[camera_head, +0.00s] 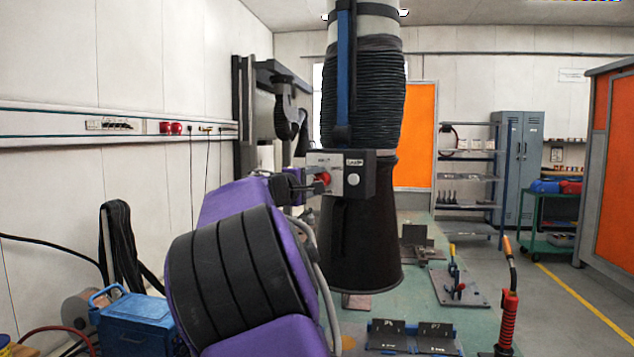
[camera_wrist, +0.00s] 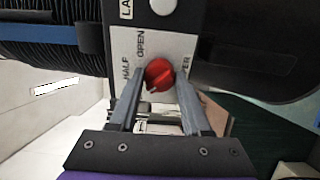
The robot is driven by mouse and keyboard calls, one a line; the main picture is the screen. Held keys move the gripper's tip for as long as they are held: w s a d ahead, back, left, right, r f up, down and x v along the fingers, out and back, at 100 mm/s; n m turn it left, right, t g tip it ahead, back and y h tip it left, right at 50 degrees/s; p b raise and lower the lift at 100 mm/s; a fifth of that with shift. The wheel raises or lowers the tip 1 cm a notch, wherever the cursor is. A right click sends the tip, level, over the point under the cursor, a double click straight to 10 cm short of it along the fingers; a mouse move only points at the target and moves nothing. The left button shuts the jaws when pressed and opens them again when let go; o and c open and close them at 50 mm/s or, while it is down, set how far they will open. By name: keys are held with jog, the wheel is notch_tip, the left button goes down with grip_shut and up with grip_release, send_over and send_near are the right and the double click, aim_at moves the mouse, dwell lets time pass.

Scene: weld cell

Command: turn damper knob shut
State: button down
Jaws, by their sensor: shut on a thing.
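The red damper knob (camera_wrist: 159,74) sits on a pale plate lettered HALF and OPEN, with a third label partly hidden by a finger. A dark groove on the knob runs toward the lower left in the wrist view. My gripper (camera_wrist: 157,88) has one finger on each side of the knob and is shut on it. In the head view the knob (camera_head: 323,178) is on the front of a dark control box (camera_head: 366,176) on the black extraction hood (camera_head: 362,240). My gripper (camera_head: 308,184) reaches it from the left.
A ribbed black hose (camera_head: 372,95) and a blue strip (camera_head: 343,75) rise above the box. Fixtures on plates (camera_head: 458,285) and a red-handled torch (camera_head: 508,318) stand to the lower right. A blue case (camera_head: 132,322) is at the lower left.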

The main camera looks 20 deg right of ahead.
jog(key=shift+c, duration=1.8)
grip_release()
jog(key=v, duration=1.7)
jog(key=shift+s+a, duration=0.15)
